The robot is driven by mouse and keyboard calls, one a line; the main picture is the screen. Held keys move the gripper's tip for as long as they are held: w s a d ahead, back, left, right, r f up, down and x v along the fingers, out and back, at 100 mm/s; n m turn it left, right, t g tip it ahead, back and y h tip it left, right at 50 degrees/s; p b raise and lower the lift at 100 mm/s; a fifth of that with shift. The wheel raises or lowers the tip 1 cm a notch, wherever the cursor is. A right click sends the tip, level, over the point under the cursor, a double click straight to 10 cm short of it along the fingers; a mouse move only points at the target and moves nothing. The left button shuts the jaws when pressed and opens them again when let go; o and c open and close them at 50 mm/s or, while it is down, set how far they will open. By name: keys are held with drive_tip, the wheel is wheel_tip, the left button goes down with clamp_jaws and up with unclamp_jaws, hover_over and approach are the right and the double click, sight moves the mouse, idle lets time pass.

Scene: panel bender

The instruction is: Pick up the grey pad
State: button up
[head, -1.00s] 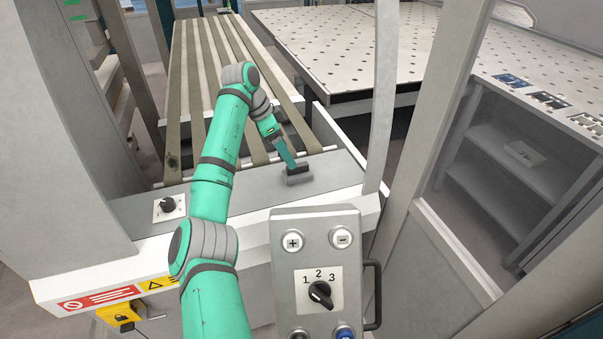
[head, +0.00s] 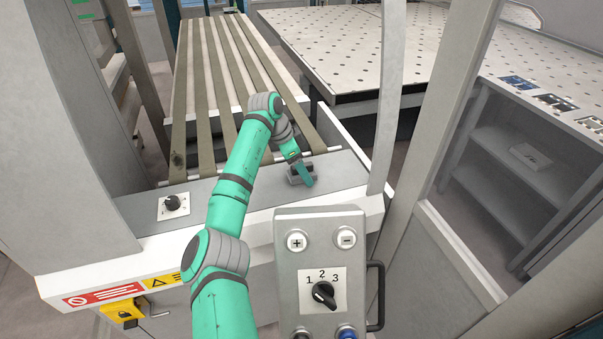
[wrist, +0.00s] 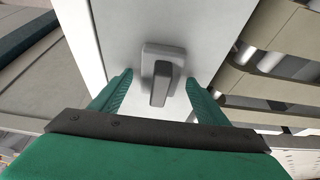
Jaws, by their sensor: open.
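The grey pad (wrist: 179,54), a flat rounded plate with a raised block on it, lies on the grey ledge of the machine. In the wrist view it sits between and just beyond my two green fingertips. My gripper (wrist: 159,78) is open, with one finger on each side of the pad and a gap to both. In the head view the pad (head: 293,177) is at the ledge's right part, partly hidden behind a finger of my gripper (head: 305,178). I cannot tell how high the fingertips are above the ledge.
A control box (head: 341,253) with a rotary knob stands in front of the ledge. A small black knob (head: 172,203) is at the ledge's left. Slatted belts (head: 215,95) lie behind it. A pale upright post (head: 388,100) rises to the right of my gripper.

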drive_tip(key=c, duration=1.1)
drive_tip(key=shift+c, duration=0.2)
drive_tip(key=shift+d+r, duration=0.1)
drive_tip(key=shift+r, duration=0.7)
drive_tip(key=s+r, duration=1.1)
drive_tip(key=s, duration=0.3)
drive_tip(key=shift+d+r, duration=0.25)
drive_tip(key=shift+d, duration=0.15)
drive_tip(key=shift+d, duration=0.15)
drive_tip(key=shift+o, duration=1)
drive_tip(key=shift+c, duration=0.5)
